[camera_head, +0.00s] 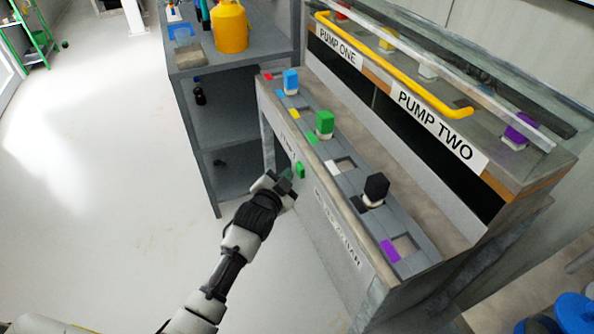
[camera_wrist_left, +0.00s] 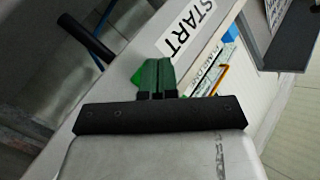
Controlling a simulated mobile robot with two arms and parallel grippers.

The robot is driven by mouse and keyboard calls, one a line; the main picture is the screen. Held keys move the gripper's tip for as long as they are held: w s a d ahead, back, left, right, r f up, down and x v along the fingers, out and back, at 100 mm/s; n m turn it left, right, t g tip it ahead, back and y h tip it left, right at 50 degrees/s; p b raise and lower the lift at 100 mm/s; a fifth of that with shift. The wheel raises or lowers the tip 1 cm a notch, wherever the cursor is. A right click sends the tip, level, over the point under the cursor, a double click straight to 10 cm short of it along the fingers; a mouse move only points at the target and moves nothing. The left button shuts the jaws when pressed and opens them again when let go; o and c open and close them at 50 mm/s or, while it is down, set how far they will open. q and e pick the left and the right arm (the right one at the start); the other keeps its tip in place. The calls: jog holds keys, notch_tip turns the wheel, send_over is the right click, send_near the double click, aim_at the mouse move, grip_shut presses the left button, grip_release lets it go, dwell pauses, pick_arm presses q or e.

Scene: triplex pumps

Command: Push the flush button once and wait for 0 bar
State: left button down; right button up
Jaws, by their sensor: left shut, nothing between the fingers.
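A green button (camera_head: 300,170) sits on the front face of the grey console (camera_head: 320,215). My left gripper (camera_head: 285,176) is shut and empty just left of this button; I cannot tell whether it touches it. In the left wrist view the closed fingers (camera_wrist_left: 155,76) point at the console face, with a green piece (camera_wrist_left: 138,77) beside and partly behind them. A START label (camera_wrist_left: 188,28) is just beyond the tips. I cannot read which button is the flush button. A panel with large dark lettering (camera_head: 345,238) is lower on the front; its reading is not clear. My right gripper is not in view.
Blue (camera_head: 291,80), green (camera_head: 325,123) and black (camera_head: 376,187) blocks stand in the console's top slots. A yellow rail (camera_head: 400,70) runs above the PUMP ONE and PUMP TWO signs. A grey shelf (camera_head: 215,140) stands to the left. The floor left of my arm is clear.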

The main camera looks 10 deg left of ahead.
pick_arm(q)
jog(key=shift+w+d, duration=0.15)
jog(key=shift+d, duration=0.05)
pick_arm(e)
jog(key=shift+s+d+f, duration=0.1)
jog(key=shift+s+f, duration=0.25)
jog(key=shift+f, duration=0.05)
pick_arm(q)
jog(key=shift+w+d, duration=0.1)
jog(key=shift+d, duration=0.1)
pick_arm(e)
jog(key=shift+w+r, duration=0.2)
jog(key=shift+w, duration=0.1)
pick_arm(q)
jog(key=shift+a, duration=0.1)
jog(key=shift+s+a+p, duration=0.35)
jog(key=shift+a+p, duration=0.1)
jog(key=shift+p, duration=0.1)
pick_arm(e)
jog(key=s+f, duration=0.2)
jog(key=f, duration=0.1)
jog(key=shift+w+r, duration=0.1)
pick_arm(q)
jog(key=shift+a, duration=0.1)
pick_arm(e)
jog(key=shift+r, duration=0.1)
